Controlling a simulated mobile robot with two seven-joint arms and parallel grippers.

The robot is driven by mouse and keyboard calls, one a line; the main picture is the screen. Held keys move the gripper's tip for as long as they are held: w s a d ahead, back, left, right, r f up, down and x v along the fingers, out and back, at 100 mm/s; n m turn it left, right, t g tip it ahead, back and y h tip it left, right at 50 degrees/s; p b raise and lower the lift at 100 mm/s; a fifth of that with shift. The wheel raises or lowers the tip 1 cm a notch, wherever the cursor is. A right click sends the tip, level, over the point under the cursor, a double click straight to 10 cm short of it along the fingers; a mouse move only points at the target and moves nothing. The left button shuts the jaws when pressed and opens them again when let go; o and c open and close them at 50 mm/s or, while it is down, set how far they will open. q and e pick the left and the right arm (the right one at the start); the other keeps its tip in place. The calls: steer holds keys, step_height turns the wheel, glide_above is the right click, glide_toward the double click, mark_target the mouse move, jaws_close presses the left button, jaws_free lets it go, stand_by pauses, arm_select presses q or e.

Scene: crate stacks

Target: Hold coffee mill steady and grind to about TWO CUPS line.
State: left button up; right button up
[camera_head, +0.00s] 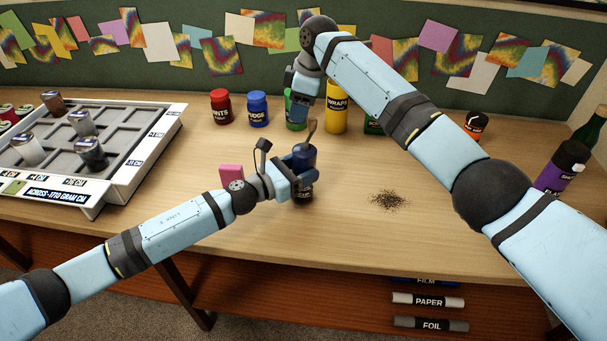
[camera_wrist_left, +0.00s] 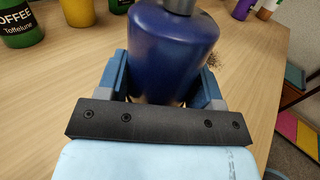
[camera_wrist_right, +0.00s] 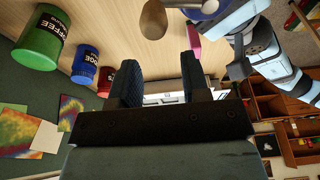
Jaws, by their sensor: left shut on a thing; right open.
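The coffee mill (camera_head: 305,158) stands on the table, a dark blue body with a dark labelled base; any TWO CUPS line cannot be read. Its crank knob (camera_head: 312,127) is brown and sticks up above the body. My left gripper (camera_head: 291,180) is shut around the mill's body; the left wrist view shows the blue body (camera_wrist_left: 172,52) between its fingers. My right gripper (camera_head: 300,95) is open and empty above and behind the mill, near the green jar. In the right wrist view the brown knob (camera_wrist_right: 154,20) is beyond the open fingers, apart from them.
A pink block (camera_head: 231,174) stands left of the mill. Dark grounds (camera_head: 389,199) lie spilled to its right. A red jar (camera_head: 221,107), blue jar (camera_head: 258,109), green jar (camera_head: 295,112) and yellow jar (camera_head: 336,108) line the back. A grey compartment tray (camera_head: 133,150) is at left.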

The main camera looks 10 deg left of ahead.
mark_target(312, 120)
steer(key=v, duration=0.2)
steer(key=a+v, duration=0.1)
steer(key=v, duration=0.1)
steer(key=shift+r, duration=0.4)
steer(key=m, duration=0.2)
steer(key=d+r+m+t, duration=0.1)
steer(key=m, duration=0.2)
steer(key=d+m+t+h, duration=0.1)
steer(key=m, duration=0.2)
steer(key=shift+s+d+r, duration=0.1)
steer(key=shift+d+r, duration=0.05)
steer(key=shift+r, duration=0.1)
steer(key=m, duration=0.3)
steer(key=shift+s+d+r+m+t, duration=0.15)
steer(key=shift+s+d+m+t, duration=0.05)
steer(key=shift+d+m+t, duration=0.15)
steer(key=shift+f, duration=4.55)
